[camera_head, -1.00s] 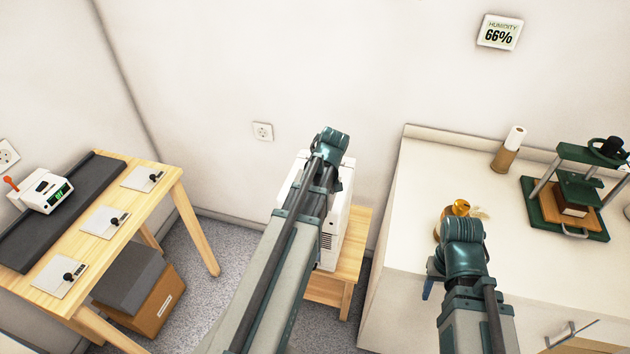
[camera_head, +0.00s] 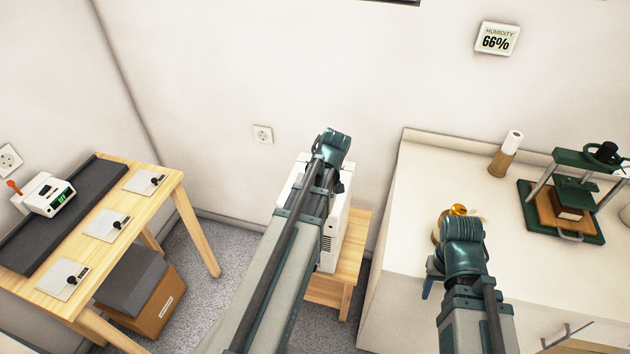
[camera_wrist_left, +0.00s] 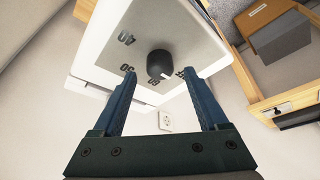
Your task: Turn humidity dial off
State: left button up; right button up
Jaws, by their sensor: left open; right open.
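The humidity dial (camera_wrist_left: 160,64) is a black round knob on the grey panel of a white machine, with printed numbers around it. In the left wrist view my left gripper (camera_wrist_left: 158,75) is open, with its two blue fingers pointing toward the dial, one to each side below it. In the head view the white machine (camera_head: 330,240) stands on a low wooden stand, largely hidden behind my left arm. My right gripper (camera_head: 428,288) is over the white counter, mostly hidden by its wrist.
The white counter (camera_head: 420,190) at right holds a green press (camera_head: 575,195), a paper roll (camera_head: 506,154) and an amber object (camera_head: 457,210). A wooden table (camera_head: 175,195) with switch plates stands at left. Grey floor lies between.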

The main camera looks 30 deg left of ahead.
pick_arm(q)
jog(key=p+v, duration=1)
jog(key=v, duration=0.1)
jog(key=shift+r, duration=0.3)
jog(key=shift+s+d, duration=0.1)
jog(key=s+d+m+h, duration=0.1)
jog(key=s+d+m, duration=0.3)
jog(key=d, duration=0.4)
jog(key=s+d+f+m+g, duration=0.1)
jog(key=s+d+m, duration=0.4)
jog(key=d, duration=0.4)
jog(key=s+d+m+g+h, duration=0.1)
jog(key=s+d+m, duration=0.3)
jog(key=d+m, duration=0.2)
jog(key=shift+s+d+f+m+h, duration=0.3)
jog(key=shift+d, duration=0.9)
